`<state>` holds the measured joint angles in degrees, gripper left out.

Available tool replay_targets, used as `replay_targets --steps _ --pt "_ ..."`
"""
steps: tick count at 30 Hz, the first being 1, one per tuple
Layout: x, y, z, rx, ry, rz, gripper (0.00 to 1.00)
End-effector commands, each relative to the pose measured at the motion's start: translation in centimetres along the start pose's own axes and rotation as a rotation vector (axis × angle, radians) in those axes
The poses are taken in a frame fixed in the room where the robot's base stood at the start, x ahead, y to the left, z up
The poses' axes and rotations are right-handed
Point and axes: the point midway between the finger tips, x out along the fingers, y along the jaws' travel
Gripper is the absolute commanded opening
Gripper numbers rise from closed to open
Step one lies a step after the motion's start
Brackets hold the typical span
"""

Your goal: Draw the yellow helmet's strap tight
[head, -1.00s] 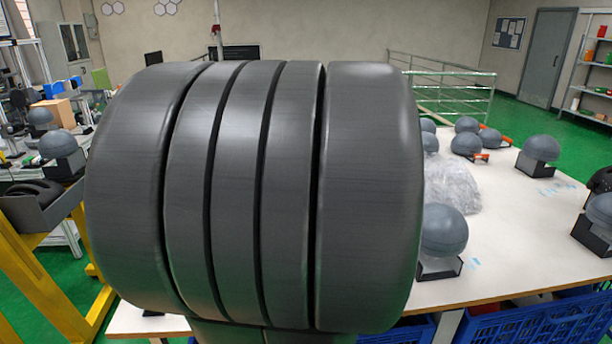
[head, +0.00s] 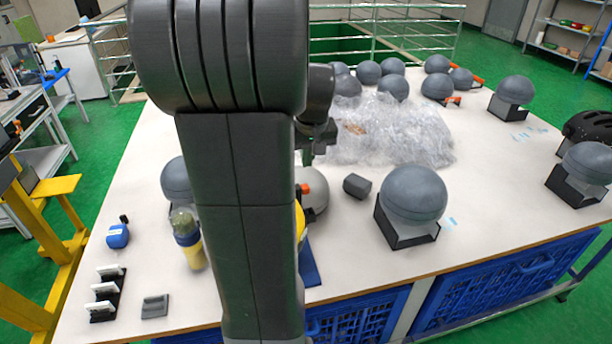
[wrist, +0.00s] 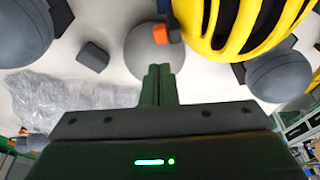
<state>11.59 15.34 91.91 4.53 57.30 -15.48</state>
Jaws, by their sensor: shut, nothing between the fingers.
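The yellow helmet (wrist: 240,25) with black vents fills the upper right of the wrist view. In the head view only a yellow sliver of it (head: 300,222) shows, the rest hidden behind my arm. An orange piece (wrist: 160,34) with a dark part beside it sits at the helmet's edge, in front of a grey rounded form (wrist: 153,55). I cannot make out the strap clearly. My gripper (wrist: 158,72) is shut and empty, its fingertips apart from the helmet and over the grey form in the picture. In the head view my gripper (head: 308,155) is partly hidden by my arm.
A grey ball on a black stand (head: 412,195) and a small dark block (head: 357,186) are to the right. Crumpled clear plastic (head: 395,130) lies behind. A yellow bottle (head: 188,240), a blue item (head: 118,235) and a black rack (head: 107,293) are at the left.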

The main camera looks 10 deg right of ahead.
Motion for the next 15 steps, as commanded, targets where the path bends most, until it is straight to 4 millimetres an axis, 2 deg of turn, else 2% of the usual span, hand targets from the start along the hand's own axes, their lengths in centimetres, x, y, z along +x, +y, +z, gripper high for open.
replay_targets --steps 1,6,10,15 --pt "1.2 0.0 0.1 0.0 -0.005 -0.001 0.0" --pt "4.2 0.0 0.4 0.0 -0.004 -0.001 0.0" --pt "5.7 0.0 0.9 -0.001 -0.002 -0.001 0.0" --pt "6.7 0.0 1.1 -0.002 0.0 -0.001 0.0"
